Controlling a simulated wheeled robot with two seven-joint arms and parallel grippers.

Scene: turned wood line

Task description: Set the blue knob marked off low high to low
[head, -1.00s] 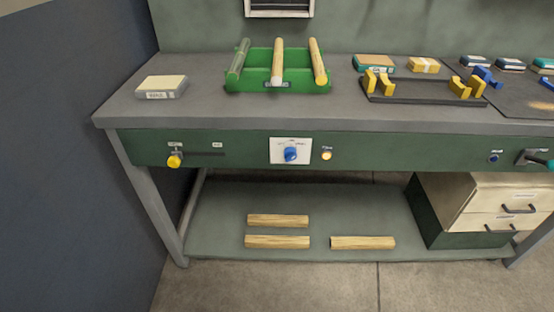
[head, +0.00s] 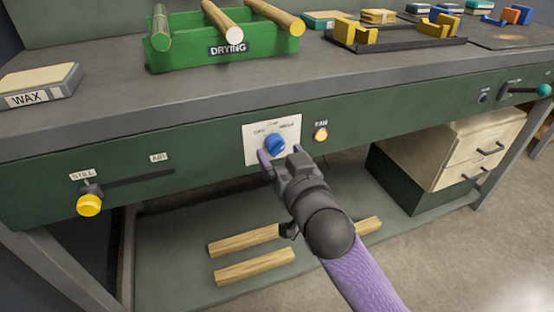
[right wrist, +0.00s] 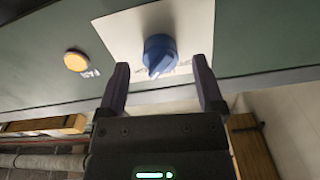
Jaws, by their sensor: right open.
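The blue knob (head: 275,145) sits on a white plate (head: 256,154) on the green front panel of the bench. The plate has small labels along its top, of which OFF at the left and HIGH at the right are roughly readable. The knob also shows in the right wrist view (right wrist: 160,54), upside down, with a pale pointer mark; which label it points at I cannot tell. My right gripper (head: 281,153) is open and empty, just in front of the knob, its fingers on either side and seemingly short of it in the right wrist view. My left gripper is not in view.
An amber FAN button (head: 321,135) is just right of the plate. A yellow slider knob (head: 89,205) is at the left of the panel. Wooden pieces (head: 254,268) lie on the lower shelf.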

